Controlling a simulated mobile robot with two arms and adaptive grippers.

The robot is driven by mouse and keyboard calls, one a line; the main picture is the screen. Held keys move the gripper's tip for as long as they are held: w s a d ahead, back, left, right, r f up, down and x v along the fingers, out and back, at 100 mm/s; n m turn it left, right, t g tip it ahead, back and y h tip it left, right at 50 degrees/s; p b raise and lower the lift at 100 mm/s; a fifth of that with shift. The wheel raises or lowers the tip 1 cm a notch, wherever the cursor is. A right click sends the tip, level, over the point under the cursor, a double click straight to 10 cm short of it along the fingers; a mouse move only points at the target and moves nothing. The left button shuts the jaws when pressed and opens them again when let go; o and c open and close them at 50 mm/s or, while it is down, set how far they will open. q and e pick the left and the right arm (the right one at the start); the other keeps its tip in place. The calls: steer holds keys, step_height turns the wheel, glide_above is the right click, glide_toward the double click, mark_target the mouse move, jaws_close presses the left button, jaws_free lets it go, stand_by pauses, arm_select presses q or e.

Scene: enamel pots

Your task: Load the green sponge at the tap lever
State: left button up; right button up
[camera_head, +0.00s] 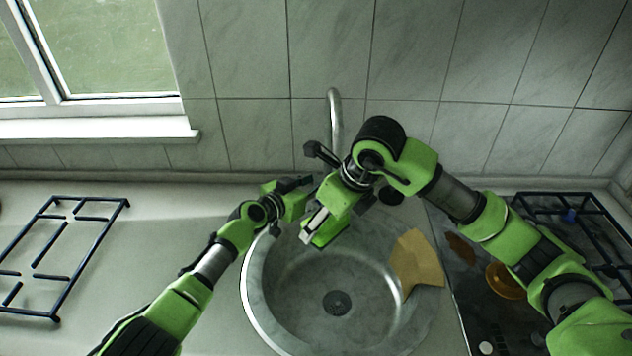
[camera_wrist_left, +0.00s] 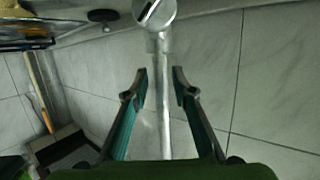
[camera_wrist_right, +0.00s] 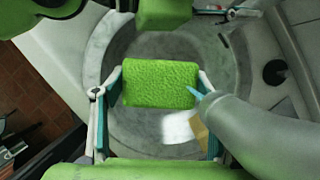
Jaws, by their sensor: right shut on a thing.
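The green sponge (camera_wrist_right: 160,83) is a textured block between the fingers of my right gripper (camera_wrist_right: 152,90), which is shut on it over the sink. In the head view my right gripper (camera_head: 318,228) is above the basin's back part, where its green body blends with the sponge. A grey tapered spout with a blue tip (camera_wrist_right: 197,93) comes close to the sponge's right edge. The tap (camera_head: 334,120) stands behind the sink. My left gripper (camera_wrist_left: 160,80) is open, with a chrome tap bar (camera_wrist_left: 165,100) showing between its fingers. I cannot tell whether this is the lever.
The round stone sink (camera_head: 258,305) has a drain (camera_head: 337,302). A yellow-brown cloth (camera_head: 418,262) hangs over its right rim. Black pan grates stand at left (camera_head: 62,258) and right (camera_head: 570,205). The counter left of the sink is mostly clear. A tiled wall (camera_head: 330,50) rises close behind the tap.

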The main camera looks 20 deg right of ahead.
arm_select(q)
steer(key=shift+a, duration=0.15)
steer(key=shift+s+a+r, duration=0.15)
steer(key=shift+s+a, duration=0.1)
steer(key=shift+a, duration=0.2)
steer(key=v, duration=1)
steer(key=shift+s+a, duration=0.15)
steer(key=shift+s, duration=0.2)
steer(key=shift+r, duration=0.1)
